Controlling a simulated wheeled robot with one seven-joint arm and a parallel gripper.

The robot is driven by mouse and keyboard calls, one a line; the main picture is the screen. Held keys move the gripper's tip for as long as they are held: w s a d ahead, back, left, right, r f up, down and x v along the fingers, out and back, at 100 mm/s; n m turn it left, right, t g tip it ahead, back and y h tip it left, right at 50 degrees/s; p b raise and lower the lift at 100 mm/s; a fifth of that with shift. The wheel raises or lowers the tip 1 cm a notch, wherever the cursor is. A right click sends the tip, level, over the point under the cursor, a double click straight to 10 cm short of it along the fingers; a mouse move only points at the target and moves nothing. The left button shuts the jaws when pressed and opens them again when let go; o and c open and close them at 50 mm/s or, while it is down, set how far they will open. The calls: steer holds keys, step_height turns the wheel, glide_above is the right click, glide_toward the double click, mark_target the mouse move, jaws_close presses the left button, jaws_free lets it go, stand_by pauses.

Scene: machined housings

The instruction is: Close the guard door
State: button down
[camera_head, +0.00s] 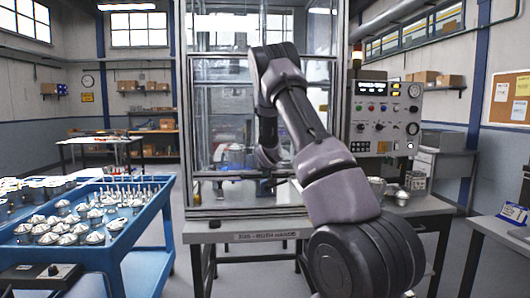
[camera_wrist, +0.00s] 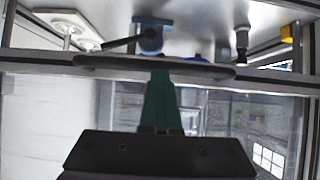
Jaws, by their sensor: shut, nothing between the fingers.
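The guard door (camera_head: 222,175) is a clear panel in a grey metal frame on the front of a tall glass enclosure on the bench. Its lower rail appears low, a little above the enclosure's sill; any remaining gap is hard to judge. In the wrist view a long grey bar (camera_wrist: 205,71), apparently the door's handle, runs crosswise at the fingertips. My gripper (camera_wrist: 161,76) is shut with nothing between its green fingers. Its tips overlap the bar, but I cannot tell whether they touch. In the head view my forearm largely hides the gripper (camera_head: 277,183).
A blue trolley (camera_head: 130,245) with metal parts stands at left. A control panel (camera_head: 385,118) is right of the enclosure, above several parts on the bench (camera_head: 422,205). A blue fixture (camera_wrist: 150,38) shows inside the enclosure. Floor is clear between trolley and bench.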

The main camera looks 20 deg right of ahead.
step_height(320, 180, down, 12)
steer(key=shift+w+f, duration=0.15)
steer(key=shift+w, duration=0.05)
stand_by(0.4)
